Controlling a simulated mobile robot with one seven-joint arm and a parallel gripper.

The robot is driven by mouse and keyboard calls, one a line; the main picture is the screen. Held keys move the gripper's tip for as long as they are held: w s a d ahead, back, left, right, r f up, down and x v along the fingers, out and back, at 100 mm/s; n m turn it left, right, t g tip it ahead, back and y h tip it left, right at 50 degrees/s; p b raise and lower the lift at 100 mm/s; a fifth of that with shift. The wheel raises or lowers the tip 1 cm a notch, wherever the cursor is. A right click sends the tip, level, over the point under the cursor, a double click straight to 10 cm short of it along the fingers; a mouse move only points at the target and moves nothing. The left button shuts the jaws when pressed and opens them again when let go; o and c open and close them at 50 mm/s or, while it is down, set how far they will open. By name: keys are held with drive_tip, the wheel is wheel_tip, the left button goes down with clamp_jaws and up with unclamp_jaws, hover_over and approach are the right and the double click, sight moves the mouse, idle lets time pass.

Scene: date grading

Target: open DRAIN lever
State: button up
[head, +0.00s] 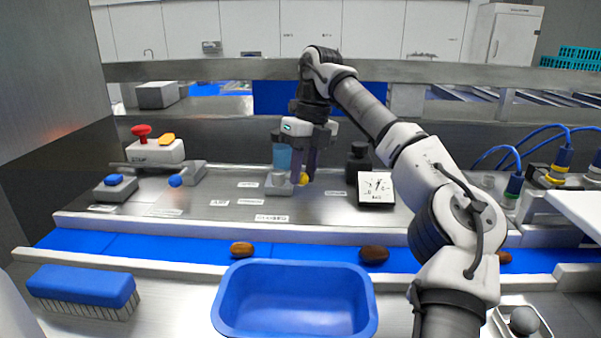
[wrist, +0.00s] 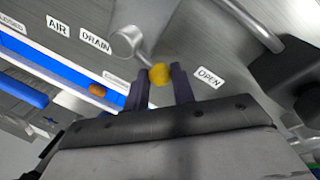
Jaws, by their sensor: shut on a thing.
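In the wrist view the yellow knob (wrist: 159,75) sits between my two dark fingertips. My gripper (head: 303,172) points down and is shut on the knob; it also shows in the wrist view (wrist: 159,80). A DRAIN label (wrist: 95,40) lies left of the knob, beside an AIR label (wrist: 58,28). An OPEN label (wrist: 208,77) lies to its right. My fingers partly hide the lever.
A second lever with a blue knob (head: 175,181) and a red mushroom button (head: 141,131) stand at left. A black bottle (head: 359,162) and a white gauge (head: 376,188) stand right of my gripper. A blue bin (head: 295,300), a brush (head: 82,287) and dates (head: 374,254) are nearer.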

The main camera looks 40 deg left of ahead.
drive_tip(key=shift+w+a+n, duration=0.3)
drive_tip(key=shift+w+n, duration=0.3)
drive_tip(key=shift+n, duration=0.7)
drive_tip(key=shift+r, duration=0.1)
drive_tip(key=o, duration=1)
drive_tip(key=shift+h, duration=0.3)
